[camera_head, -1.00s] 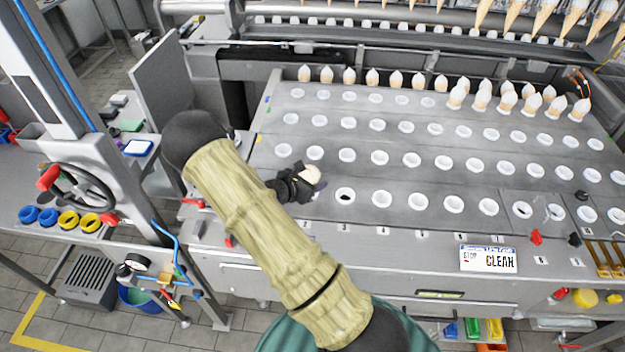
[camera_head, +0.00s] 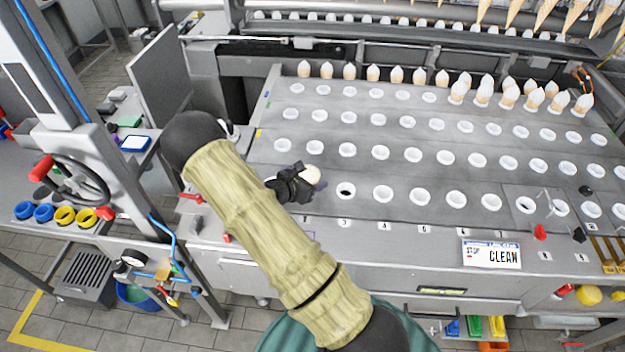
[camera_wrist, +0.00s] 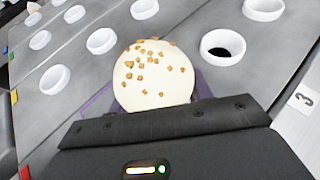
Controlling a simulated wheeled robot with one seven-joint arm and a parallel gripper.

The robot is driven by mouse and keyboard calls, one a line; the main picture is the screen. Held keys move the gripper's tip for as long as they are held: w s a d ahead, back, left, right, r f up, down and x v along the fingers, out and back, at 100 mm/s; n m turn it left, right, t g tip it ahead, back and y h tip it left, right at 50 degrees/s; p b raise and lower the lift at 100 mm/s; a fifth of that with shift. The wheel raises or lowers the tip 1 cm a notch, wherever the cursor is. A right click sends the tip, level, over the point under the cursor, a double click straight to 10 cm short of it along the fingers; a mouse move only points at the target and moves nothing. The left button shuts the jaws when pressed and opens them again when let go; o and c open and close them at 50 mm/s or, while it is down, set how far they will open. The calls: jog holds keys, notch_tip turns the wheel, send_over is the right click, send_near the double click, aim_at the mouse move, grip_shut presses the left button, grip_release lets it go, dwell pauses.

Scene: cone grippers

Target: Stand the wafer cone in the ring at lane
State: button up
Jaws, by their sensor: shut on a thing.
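My gripper (camera_head: 298,185) is shut on a cone whose round cream scoop (camera_head: 312,174) shows at its tip, over the front left of the ring deck. In the wrist view the scoop (camera_wrist: 153,75) is dotted with tan nut bits and sits just beyond the dark gripper body (camera_wrist: 165,130). The wafer part below is hidden. A purple patch (camera_wrist: 100,103) shows beside and beneath the scoop. A white ring with a dark hole (camera_head: 346,191) lies just right of the gripper; it also shows in the wrist view (camera_wrist: 222,46). I cannot tell how high the cone hangs.
Rows of white rings cover the grey deck (camera_head: 400,130). Several filled cones (camera_head: 397,75) stand along its back and back right. A handwheel (camera_head: 70,185) stands on the left.

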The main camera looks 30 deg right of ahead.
jog(key=shift+f, duration=0.4)
jog(key=o, duration=0.8)
jog(key=shift+c, duration=0.2)
jog(key=b+v, duration=0.2)
jog(key=v, duration=1.5)
jog(key=shift+s+r+b, duration=0.15)
jog(key=shift+r+b, duration=0.1)
jog(key=shift+b, duration=0.15)
jog(key=shift+a, duration=0.15)
